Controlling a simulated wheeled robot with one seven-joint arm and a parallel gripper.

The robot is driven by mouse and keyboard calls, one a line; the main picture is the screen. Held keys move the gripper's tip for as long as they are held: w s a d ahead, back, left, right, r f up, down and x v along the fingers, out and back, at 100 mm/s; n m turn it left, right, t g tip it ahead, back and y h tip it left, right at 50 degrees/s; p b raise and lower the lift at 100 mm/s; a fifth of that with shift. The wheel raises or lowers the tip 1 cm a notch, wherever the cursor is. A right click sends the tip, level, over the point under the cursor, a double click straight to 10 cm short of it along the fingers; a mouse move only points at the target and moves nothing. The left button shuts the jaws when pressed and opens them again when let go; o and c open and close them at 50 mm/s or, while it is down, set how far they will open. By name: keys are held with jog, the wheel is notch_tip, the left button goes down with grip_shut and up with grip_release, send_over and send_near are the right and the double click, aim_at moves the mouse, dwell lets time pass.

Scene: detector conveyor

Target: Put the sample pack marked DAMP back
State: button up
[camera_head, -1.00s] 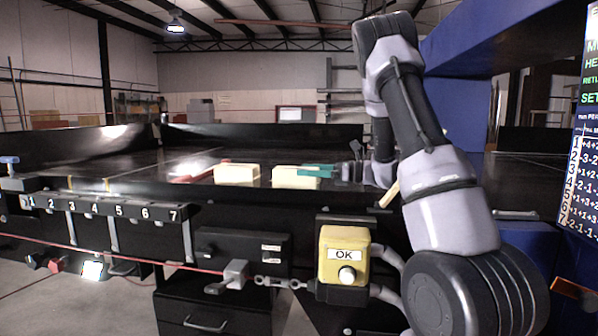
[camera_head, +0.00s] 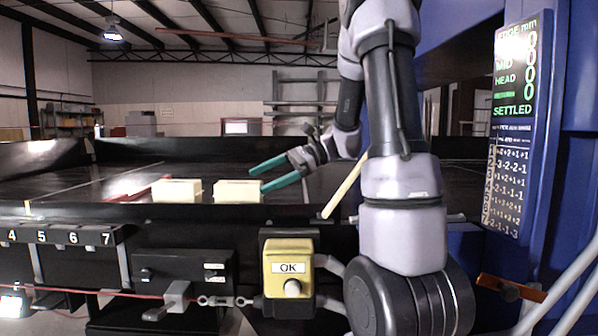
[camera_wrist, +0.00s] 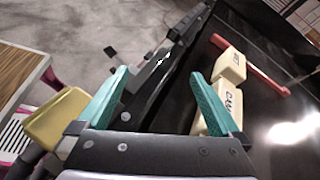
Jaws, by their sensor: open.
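Two cream sample packs lie on the black conveyor top in the head view, a left one (camera_head: 176,190) and a right one (camera_head: 238,191). My gripper (camera_head: 260,179) is open and empty, its teal fingers just to the right of the right pack. In the wrist view the nearer pack (camera_wrist: 226,105) carries dark lettering that looks like DAMP, partly hidden by my right finger. The farther pack (camera_wrist: 230,66) has a mark too small to read. My gripper (camera_wrist: 159,80) shows both fingers spread there, with nothing between them.
A red bar (camera_head: 133,193) lies beside the left pack. A yellow OK button box (camera_head: 289,263) is mounted on the front below the conveyor edge. Numbered slots (camera_head: 58,236) are at left. A display reading SETTLED (camera_head: 515,75) stands at right. The conveyor behind the packs is clear.

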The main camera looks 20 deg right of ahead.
jog(key=s+d+r+n+t+h, duration=0.1)
jog(key=s+r+n+t+h, duration=0.1)
jog(key=s+n+h, duration=0.3)
jog(key=s+d+r+n+t+h, duration=0.1)
jog(key=s+n+t+h, duration=0.3)
jog(key=s, duration=0.6)
jog(key=r+n+h, duration=0.1)
jog(key=n+h, duration=0.1)
jog(key=shift+s+d+h, duration=0.3)
jog(key=shift+s, duration=0.05)
